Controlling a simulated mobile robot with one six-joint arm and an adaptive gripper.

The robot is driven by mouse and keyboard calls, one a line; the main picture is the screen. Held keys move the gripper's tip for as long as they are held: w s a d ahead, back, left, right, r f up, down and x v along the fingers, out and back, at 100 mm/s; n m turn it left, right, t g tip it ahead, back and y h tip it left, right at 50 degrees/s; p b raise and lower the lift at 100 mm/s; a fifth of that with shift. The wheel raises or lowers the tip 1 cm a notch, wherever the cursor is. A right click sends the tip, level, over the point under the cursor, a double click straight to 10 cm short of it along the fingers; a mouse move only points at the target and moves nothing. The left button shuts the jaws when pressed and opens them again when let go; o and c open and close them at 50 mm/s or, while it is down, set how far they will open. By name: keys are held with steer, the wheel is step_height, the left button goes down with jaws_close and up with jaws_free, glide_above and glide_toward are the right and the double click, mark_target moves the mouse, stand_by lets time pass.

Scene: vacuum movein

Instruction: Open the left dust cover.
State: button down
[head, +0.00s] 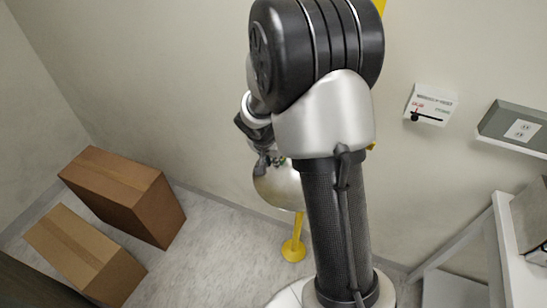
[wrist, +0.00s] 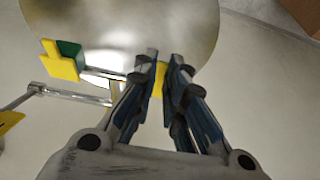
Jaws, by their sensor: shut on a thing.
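A round, shiny metal bowl shows in the head view (head: 277,188), on a yellow stand against the wall. It also fills the top middle of the wrist view (wrist: 210,22). My gripper (wrist: 165,58) is over the bowl's near edge, its fingers close together. A small yellow piece (wrist: 159,80) shows between the fingers; it looks like a dust cover, mostly hidden by them. A second yellow piece (wrist: 59,62) with a green part (wrist: 70,52) is left of the fingers, apart from them. In the head view my gripper (head: 266,163) is small and partly behind my arm.
A metal pipe (wrist: 70,94) runs left of and below the bowl. The yellow foot (head: 293,250) stands on the floor. Two cardboard boxes (head: 130,195) (head: 80,255) are at the left. A wall switch panel (head: 430,105) and a white table (head: 500,250) are at the right.

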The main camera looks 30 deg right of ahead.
steer(key=shift+r+p, duration=0.2)
steer(key=shift+p, duration=0.4)
steer(key=shift+d+r+p, duration=0.1)
steer(key=shift+r+p, duration=0.15)
steer(key=shift+p, duration=1)
steer(key=r+g+y+p, duration=0.1)
steer(key=p, duration=0.4)
steer(key=shift+d+p, duration=0.15)
steer(key=shift+p, duration=0.15)
steer(key=p, duration=0.2)
steer(key=y+p, duration=0.1)
steer(key=p, duration=0.2)
steer(key=shift+w+d+r+g, duration=0.15)
steer(key=shift+w+r+g, duration=0.05)
steer(key=shift+w+g, duration=0.1)
steer(key=y+p, duration=0.1)
steer(key=p, duration=0.2)
steer(key=shift+w+d+r+g, duration=0.15)
steer(key=shift+d+g, duration=0.05)
steer(key=shift+g, duration=0.2)
steer(key=shift+w+d+r+g+y+p, duration=0.1)
steer(key=shift+w+d+g+y+p, duration=0.15)
steer(key=shift+g+y+p, duration=0.2)
steer(key=shift+w+d+r+g+y+b, duration=0.15)
steer(key=shift+d+r+g+y+b, duration=0.15)
steer(key=shift+y, duration=0.2)
steer(key=shift+w+d+r+g+y+b, duration=0.1)
steer(key=shift+w+d+g+y+b, duration=0.05)
steer(key=shift+g+y+b, duration=0.25)
